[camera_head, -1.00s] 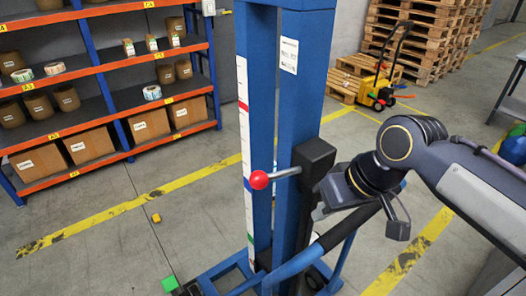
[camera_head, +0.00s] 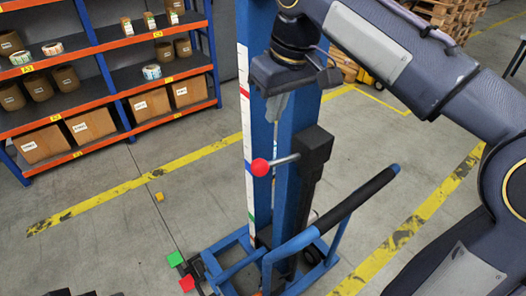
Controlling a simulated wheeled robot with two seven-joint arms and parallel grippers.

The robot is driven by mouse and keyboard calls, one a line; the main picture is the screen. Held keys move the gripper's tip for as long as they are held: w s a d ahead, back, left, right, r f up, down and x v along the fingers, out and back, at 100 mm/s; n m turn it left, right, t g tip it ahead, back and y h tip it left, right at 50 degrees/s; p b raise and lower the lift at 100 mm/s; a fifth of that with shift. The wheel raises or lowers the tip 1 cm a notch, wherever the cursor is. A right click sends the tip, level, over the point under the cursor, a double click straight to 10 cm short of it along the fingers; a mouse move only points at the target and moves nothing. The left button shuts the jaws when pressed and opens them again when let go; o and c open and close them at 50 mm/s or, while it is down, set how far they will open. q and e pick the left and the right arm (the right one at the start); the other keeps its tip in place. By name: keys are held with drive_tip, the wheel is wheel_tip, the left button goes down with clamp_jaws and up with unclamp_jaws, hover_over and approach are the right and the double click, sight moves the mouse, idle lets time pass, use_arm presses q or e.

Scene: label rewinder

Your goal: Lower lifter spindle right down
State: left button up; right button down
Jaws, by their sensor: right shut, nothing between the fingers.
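The lifter is a blue mast (camera_head: 258,65) with a white scale strip (camera_head: 245,115) carrying coloured marks. A black carriage (camera_head: 316,150) sits on it, and a grey spindle (camera_head: 284,161) with a red ball end (camera_head: 260,167) sticks out to the left. The ball is level with the blue mark on the scale. My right gripper (camera_head: 278,104) is shut and empty, pointing down in front of the mast above the carriage, apart from the spindle. It hides part of the mast. Dark pieces at the bottom left edge may be my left gripper (camera_head: 88,293); its fingers are not clear.
The lifter's black-gripped handle (camera_head: 345,205) and blue base (camera_head: 228,252) stand below. A shelf (camera_head: 160,82) with rolls and boxes stands at left. Grey floor between is mostly clear.

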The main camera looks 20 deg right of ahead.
hover_over(255, 174)
drive_tip(key=d, duration=0.2)
drive_tip(key=x, duration=0.4)
drive_tip(key=s+d+x, duration=0.1)
drive_tip(key=x, duration=0.7)
drive_tip(key=shift+s+d+f, duration=0.3)
drive_tip(key=shift+f, duration=0.2)
drive_tip(key=shift+s+a+f+h+b, duration=0.15)
drive_tip(key=shift+a+f+h+b, duration=0.35)
drive_tip(key=shift+f, duration=0.25)
drive_tip(key=f+h+b, duration=0.1)
drive_tip(key=a+f+t+h+b, duration=0.1)
drive_tip(key=f, duration=0.1)
drive_tip(key=shift+s+a+f, duration=0.15)
drive_tip(key=shift+s+f, duration=0.1)
wheel_tip(255, 174, down, 3)
drive_tip(key=h+b, duration=0.1)
drive_tip(key=b, duration=0.2)
drive_tip(key=shift+s+a+t+h, duration=0.15)
drive_tip(key=shift+t+h, duration=0.25)
drive_tip(key=shift+s+f, duration=0.1)
drive_tip(key=shift+f, duration=0.1)
